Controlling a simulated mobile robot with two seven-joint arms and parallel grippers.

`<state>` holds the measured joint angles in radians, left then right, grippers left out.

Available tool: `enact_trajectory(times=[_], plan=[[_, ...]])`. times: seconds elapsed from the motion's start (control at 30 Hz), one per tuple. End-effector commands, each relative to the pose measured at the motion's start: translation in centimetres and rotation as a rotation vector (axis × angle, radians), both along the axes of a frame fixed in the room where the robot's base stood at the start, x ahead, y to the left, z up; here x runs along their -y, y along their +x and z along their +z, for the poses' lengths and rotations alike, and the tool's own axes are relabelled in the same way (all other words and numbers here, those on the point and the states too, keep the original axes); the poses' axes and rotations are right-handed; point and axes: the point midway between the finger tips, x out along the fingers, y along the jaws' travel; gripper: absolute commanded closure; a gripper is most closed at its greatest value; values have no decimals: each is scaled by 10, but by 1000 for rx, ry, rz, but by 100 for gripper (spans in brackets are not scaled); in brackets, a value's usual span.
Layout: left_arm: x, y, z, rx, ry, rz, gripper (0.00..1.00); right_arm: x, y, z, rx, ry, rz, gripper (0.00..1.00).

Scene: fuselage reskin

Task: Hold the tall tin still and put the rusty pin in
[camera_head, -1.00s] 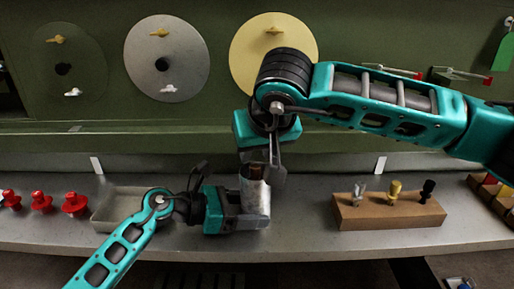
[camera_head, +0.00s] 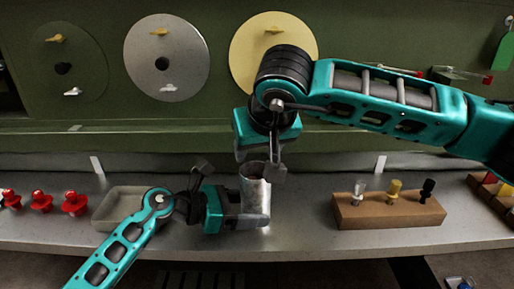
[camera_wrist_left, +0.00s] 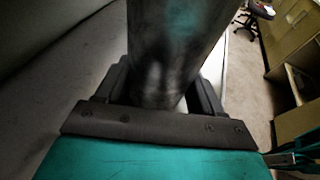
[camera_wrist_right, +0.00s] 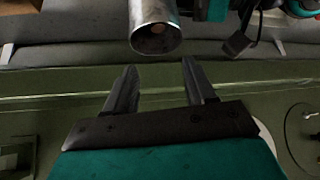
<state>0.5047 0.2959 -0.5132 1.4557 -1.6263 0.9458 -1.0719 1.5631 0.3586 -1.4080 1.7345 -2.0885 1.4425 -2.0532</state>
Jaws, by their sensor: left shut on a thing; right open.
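The tall tin (camera_head: 255,195) is a grey metal cylinder standing upright on the bench. My left gripper (camera_head: 250,221) is shut on its lower part, and the tin fills the jaws in the left wrist view (camera_wrist_left: 165,50). My right gripper (camera_head: 275,168) is open and empty at the tin's mouth, and its fingers show apart in the right wrist view (camera_wrist_right: 160,68). That view looks into the mouth of the tin (camera_wrist_right: 143,20), where a brown round end, seemingly the rusty pin (camera_wrist_right: 156,45), shows inside. The rest of the pin is hidden.
A wooden block (camera_head: 390,215) with a clear, a yellow and a black peg stands at right. A shallow grey tray (camera_head: 112,207) lies left of the tin, partly behind my left arm. Red knobbed pieces (camera_head: 74,203) stand further left. The green panel (camera_head: 220,60) with discs rises behind.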

Motion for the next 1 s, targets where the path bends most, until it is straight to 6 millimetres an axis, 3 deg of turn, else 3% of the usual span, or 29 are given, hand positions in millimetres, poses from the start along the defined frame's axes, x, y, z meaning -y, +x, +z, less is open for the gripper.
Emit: enact_trajectory(times=[1.0], plan=[[0,0,0,0,1,0,50,0,0,77,1,0,1,45]])
